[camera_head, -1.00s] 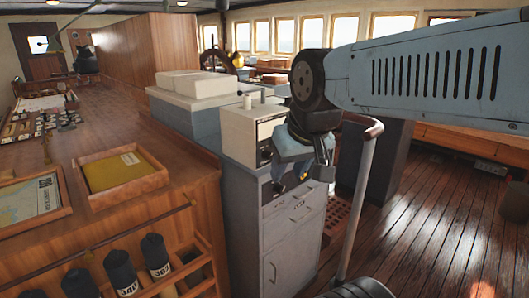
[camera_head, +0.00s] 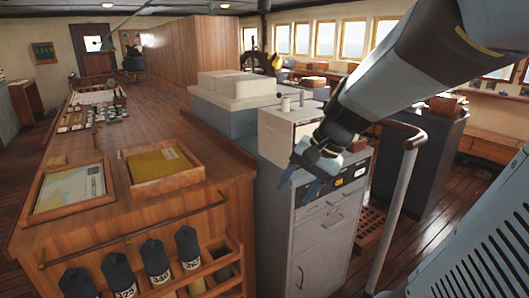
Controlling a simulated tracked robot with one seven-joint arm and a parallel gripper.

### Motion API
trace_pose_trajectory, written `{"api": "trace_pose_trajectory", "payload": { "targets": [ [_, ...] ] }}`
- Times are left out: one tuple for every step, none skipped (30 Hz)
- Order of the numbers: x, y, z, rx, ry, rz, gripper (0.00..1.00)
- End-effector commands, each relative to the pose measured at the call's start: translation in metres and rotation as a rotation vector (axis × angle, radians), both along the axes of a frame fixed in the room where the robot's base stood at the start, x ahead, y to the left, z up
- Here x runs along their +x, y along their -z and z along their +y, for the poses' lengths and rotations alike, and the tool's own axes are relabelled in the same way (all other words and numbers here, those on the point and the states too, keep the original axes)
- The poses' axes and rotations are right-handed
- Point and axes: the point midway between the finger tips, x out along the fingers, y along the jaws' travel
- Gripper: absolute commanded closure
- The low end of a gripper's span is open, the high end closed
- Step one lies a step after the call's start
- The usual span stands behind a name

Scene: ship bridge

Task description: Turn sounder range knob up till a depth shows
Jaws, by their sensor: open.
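A white box-shaped instrument (camera_head: 280,138), which may be the sounder, sits on a grey cabinet (camera_head: 283,225) in the middle of the view. Its front is mostly hidden behind my arm. My gripper (camera_head: 297,182) is open and empty, its blue fingers pointing down and left in front of the instrument and cabinet. I cannot tell whether it touches anything. A black strip (camera_head: 343,181) with small yellow and white markings runs along the cabinet's upper front. I cannot make out the range knob or a depth reading.
A wooden chart counter (camera_head: 215,170) with two framed trays fills the left, with dark rolled cylinders (camera_head: 155,258) below. A handrail post (camera_head: 397,210) rises right of the cabinet. The ship's wheel (camera_head: 252,62) is farther back.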

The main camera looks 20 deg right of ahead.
Motion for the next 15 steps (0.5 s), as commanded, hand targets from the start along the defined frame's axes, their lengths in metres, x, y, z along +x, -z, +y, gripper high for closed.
{"api": "trace_pose_trajectory", "payload": {
  "targets": [
    [0.009,0.006,-0.003,0.069,0.064,0.041,0.43],
    [0.014,0.009,-0.003,0.113,0.102,0.061,0.43],
    [0.022,0.012,-0.004,0.173,0.153,0.088,0.43],
    [0.027,0.014,-0.006,0.217,0.192,0.106,0.43],
    [0.033,0.016,-0.008,0.263,0.231,0.124,0.43],
    [0.042,0.018,-0.011,0.324,0.284,0.146,0.43],
    [0.048,0.020,-0.014,0.369,0.324,0.161,0.43],
    [0.054,0.021,-0.018,0.415,0.363,0.175,0.43],
    [0.063,0.023,-0.023,0.477,0.416,0.193,0.43],
    [0.070,0.025,-0.027,0.523,0.456,0.205,0.43],
    [0.076,0.026,-0.032,0.571,0.496,0.217,0.43],
    [0.085,0.028,-0.040,0.635,0.550,0.230,0.43],
    [0.092,0.029,-0.046,0.680,0.591,0.238,0.43],
    [0.098,0.030,-0.053,0.729,0.631,0.245,0.43],
    [0.106,0.032,-0.064,0.794,0.684,0.254,0.43]
  ]
}}
